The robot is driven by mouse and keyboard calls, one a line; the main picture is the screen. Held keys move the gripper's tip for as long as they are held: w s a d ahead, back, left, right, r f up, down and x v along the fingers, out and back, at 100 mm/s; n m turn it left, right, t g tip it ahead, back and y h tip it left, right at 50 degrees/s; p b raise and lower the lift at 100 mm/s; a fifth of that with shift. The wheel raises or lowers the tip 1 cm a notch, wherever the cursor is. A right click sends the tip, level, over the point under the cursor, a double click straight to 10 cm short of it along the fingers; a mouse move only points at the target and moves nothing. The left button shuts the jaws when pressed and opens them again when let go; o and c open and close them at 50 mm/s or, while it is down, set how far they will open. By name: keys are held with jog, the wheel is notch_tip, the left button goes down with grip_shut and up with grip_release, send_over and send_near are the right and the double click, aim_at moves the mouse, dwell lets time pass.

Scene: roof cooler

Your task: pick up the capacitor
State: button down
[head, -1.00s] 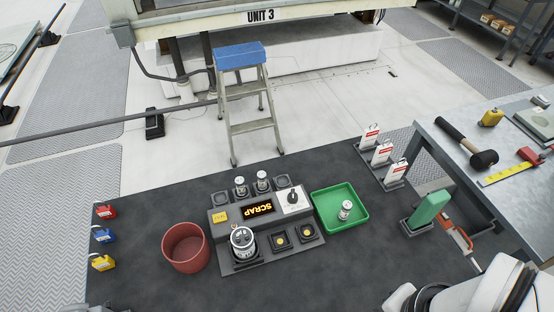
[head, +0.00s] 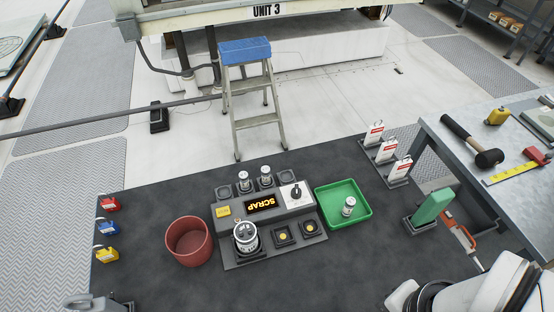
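Several silvery cylinders that look like capacitors are in view, and I cannot tell which one the task means. The largest cylinder (head: 245,238) stands upright in a black socket at the front left of a grey fixture. Two small cylinders, a left one (head: 244,182) and a right one (head: 265,177), stand upright in sockets along the fixture's back. Another small cylinder (head: 348,206) stands in a green tray (head: 323,214) right of the fixture. White and black parts of my arm show at the lower right corner.
A "SCRAP" display (head: 262,204) and a rotary knob (head: 295,192) are on the fixture. A red bin (head: 189,244) stands left of it. White tagged stands (head: 385,153), a green block (head: 431,207) and a workbench (head: 437,132) are right. The dark tabletop's front middle is clear.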

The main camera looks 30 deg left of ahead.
jog(key=c, duration=1.6)
grip_release()
jog(key=shift+c, duration=0.2)
grip_release()
